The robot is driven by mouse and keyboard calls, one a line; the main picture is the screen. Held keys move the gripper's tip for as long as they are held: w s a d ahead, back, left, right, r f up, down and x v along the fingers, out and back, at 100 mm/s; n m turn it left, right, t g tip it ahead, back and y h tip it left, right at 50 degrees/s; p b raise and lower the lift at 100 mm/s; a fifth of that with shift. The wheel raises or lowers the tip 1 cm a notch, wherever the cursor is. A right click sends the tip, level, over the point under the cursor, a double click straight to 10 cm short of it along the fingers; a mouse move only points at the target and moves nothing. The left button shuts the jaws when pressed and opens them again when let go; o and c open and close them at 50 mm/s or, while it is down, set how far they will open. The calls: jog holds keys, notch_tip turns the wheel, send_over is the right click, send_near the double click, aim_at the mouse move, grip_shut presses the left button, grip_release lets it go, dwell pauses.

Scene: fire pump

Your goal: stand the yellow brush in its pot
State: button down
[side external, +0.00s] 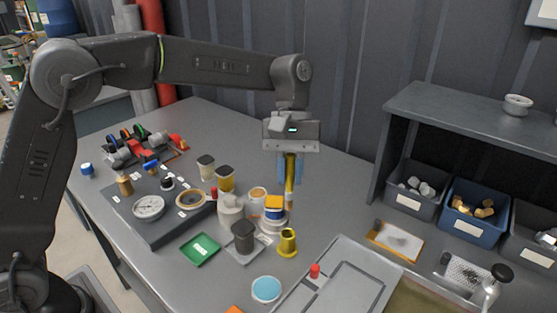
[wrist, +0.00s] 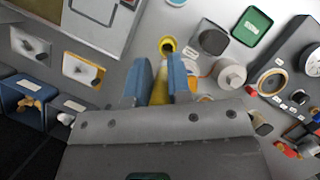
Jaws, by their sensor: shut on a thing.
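My gripper (side external: 290,181) points down above the table, with its blue fingers shut on the yellow brush (side external: 290,168). The brush hangs about upright, its lower end below the fingertips. The brush (wrist: 159,86) also shows between the fingers in the wrist view. The yellow pot (side external: 288,243) stands upright on the table below the brush, its dark opening facing up. In the side view a gap shows between the brush's lower end and the pot. In the wrist view the pot (wrist: 168,46) lies just beyond the fingertips. The brush's upper part is hidden by the gripper.
Close to the pot stand a blue-and-yellow container (side external: 273,210), a dark-lidded jar (side external: 243,237) and a white bottle (side external: 230,209). A grey tray (side external: 335,293) with a red-capped item lies in front. A light blue disc (side external: 266,289) lies front left.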

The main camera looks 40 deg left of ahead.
notch_tip(320, 180, down, 11)
jog(key=shift+r, duration=0.2)
dwell(1.0)
jog(key=c, duration=1)
grip_release()
jog(key=shift+v, duration=6.9)
jog(key=shift+a, duration=0.1)
